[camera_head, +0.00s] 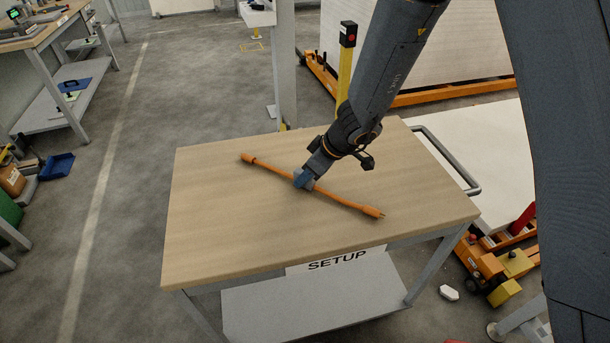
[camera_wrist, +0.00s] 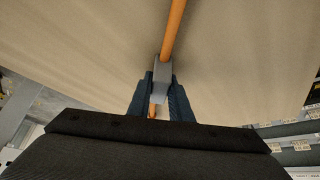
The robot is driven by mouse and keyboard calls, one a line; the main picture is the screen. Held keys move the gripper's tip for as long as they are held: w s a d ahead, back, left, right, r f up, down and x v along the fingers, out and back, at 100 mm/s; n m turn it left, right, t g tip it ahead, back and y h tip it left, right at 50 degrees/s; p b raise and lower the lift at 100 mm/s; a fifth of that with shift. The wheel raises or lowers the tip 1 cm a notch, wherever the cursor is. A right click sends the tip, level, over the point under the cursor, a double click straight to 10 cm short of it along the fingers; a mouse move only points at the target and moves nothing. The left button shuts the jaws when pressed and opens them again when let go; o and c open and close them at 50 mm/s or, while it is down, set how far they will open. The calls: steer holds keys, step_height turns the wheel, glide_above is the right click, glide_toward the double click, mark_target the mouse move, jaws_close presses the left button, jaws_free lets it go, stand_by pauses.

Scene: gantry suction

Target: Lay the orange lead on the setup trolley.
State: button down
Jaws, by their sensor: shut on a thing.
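The orange lead (camera_head: 345,201) lies stretched out across the wooden top of the setup trolley (camera_head: 220,235), with a plug at each end. It is at or just above the surface; I cannot tell whether it rests fully on it. My gripper (camera_head: 303,181) is shut on the lead near its middle. In the wrist view the orange lead (camera_wrist: 173,30) runs up from between the fingers of my gripper (camera_wrist: 160,92), where a grey block-shaped piece (camera_wrist: 162,72) sits around it. The trolley's front carries a SETUP sign (camera_head: 338,260).
The trolley top is otherwise clear. A grey push handle (camera_head: 452,160) is at its right. An orange and yellow pallet truck (camera_head: 495,265) and a white block on the floor (camera_head: 448,292) are to the right. A yellow post (camera_head: 346,65) stands behind. Open floor lies left.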

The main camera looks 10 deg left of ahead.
steer(key=shift+f+b, duration=0.1)
steer(key=shift+b, duration=0.25)
steer(key=c, duration=1.6)
jaws_free()
steer(key=shift+r+p, duration=0.25)
steer(key=shift+p, duration=0.2)
steer(key=b+v, duration=0.2)
steer(key=v, duration=1)
steer(key=s+d+m+h, duration=0.2)
steer(key=s+d+m, duration=0.2)
steer(key=d, duration=0.5)
steer(key=s+d+m+h, duration=0.2)
steer(key=s+d+m, duration=0.3)
steer(key=d, duration=0.4)
steer(key=s+d+m+g+h, duration=0.1)
steer(key=s+d+m, duration=0.3)
steer(key=d, duration=0.5)
steer(key=shift+s+d+f+m+h, duration=0.2)
steer(key=shift+d+m+h, duration=0.2)
steer(key=shift+m, duration=0.3)
